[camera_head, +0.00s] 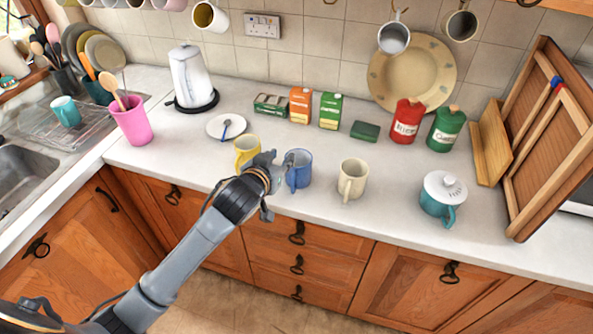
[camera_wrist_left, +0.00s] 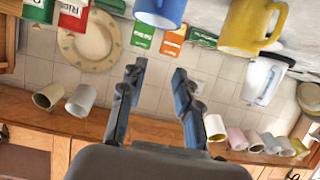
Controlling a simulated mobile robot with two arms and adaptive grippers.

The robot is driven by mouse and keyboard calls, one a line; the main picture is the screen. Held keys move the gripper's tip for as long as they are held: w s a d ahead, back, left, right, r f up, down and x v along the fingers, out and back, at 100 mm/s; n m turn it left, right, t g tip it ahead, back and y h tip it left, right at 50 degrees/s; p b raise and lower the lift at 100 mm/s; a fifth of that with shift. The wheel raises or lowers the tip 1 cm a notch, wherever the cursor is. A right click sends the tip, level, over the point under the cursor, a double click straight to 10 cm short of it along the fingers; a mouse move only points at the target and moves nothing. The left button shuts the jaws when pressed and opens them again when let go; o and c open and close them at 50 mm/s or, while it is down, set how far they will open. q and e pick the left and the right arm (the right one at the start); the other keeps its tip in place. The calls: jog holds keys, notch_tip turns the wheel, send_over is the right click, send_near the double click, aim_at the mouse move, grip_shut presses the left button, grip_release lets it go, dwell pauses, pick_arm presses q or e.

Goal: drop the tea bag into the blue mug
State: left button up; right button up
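The blue mug (camera_head: 302,167) stands upright on the counter, just right of my left gripper (camera_head: 279,165). Part of the mug is behind a finger, and its inside is hard to see. The blue mug (camera_wrist_left: 161,10) also shows at the top edge of the left wrist view, cut off, beyond the fingertips. In that upside-down view my left gripper (camera_wrist_left: 158,72) has its two fingers apart with nothing visible between them. I cannot make out a tea bag in either view. My right gripper is not in view.
A yellow mug (camera_head: 246,147) stands close left of the gripper, a cream mug (camera_head: 353,178) right of the blue one. Behind are an orange box (camera_head: 300,104), a green box (camera_head: 330,110) and a saucer (camera_head: 216,126) with a spoon. A teal lidded pot (camera_head: 443,192) stands right.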

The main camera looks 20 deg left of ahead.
pick_arm(q)
jog(key=shift+v, duration=2.35)
jog(key=s+f+m+g, duration=0.1)
jog(key=s+f+g, duration=0.2)
jog(key=s+f, duration=0.45)
jog(key=s+f+g, duration=0.4)
jog(key=s, duration=0.7)
jog(key=s+f+m+g, duration=0.1)
jog(key=s+f+g, duration=0.3)
jog(key=s, duration=0.6)
notch_tip(320, 180, down, 29)
jog(key=s+b, duration=0.1)
jog(key=b, duration=0.2)
jog(key=s+a+f+g+b, duration=0.1)
jog(key=s+a+f+b, duration=0.2)
jog(key=s+f, duration=1.4)
notch_tip(320, 180, down, 2)
jog(key=shift+f+g, duration=0.15)
jog(key=shift+g, duration=0.15)
